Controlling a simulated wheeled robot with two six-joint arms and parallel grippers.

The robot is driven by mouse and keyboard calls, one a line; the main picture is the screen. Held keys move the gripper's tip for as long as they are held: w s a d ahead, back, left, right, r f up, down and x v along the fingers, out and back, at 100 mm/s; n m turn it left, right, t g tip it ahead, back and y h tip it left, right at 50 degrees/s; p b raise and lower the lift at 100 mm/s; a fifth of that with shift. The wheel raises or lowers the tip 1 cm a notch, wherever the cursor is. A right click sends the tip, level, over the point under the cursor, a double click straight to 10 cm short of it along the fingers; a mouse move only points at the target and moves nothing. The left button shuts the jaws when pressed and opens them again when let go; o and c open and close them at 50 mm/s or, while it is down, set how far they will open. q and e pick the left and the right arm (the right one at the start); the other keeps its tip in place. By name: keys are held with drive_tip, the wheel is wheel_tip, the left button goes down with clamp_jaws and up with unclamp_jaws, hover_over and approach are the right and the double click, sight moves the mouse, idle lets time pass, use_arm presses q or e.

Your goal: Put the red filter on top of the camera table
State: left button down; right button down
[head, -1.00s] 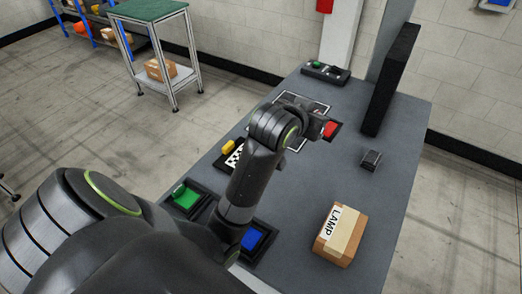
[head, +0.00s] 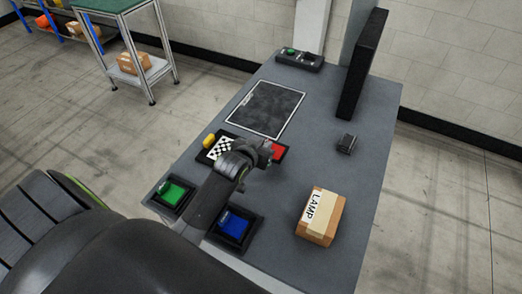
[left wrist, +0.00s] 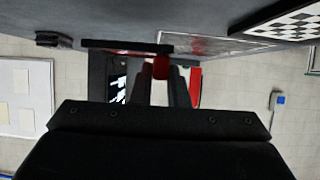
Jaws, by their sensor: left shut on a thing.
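The red filter (head: 278,152) is a red plate in a black frame with a red handle. My left gripper (head: 265,150) is shut on it, beside the checkerboard plate (head: 222,149) in the head view. In the left wrist view the red handle (left wrist: 161,68) sits between the fingers (left wrist: 162,82), with the black frame (left wrist: 125,46) beyond. The filter's height above the grey table (head: 300,175) cannot be told. A green-topped table (head: 108,5) stands apart at the upper left. Which surface is the camera table cannot be told. My right gripper is not in view.
Green (head: 174,192) and blue (head: 234,228) filters sit at the near edge. A LAMP box (head: 320,217), a small dark block (head: 346,144), a tall black panel (head: 361,65) and a button box (head: 299,59) stand around. The white-outlined dark area (head: 266,108) is clear.

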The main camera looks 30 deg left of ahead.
use_arm(q)
wheel_tip(320, 180, down, 3)
drive_tip(key=shift+f, duration=0.35)
drive_tip(key=shift+f, duration=0.15)
drive_tip(key=c, duration=1.4)
unclamp_jaws()
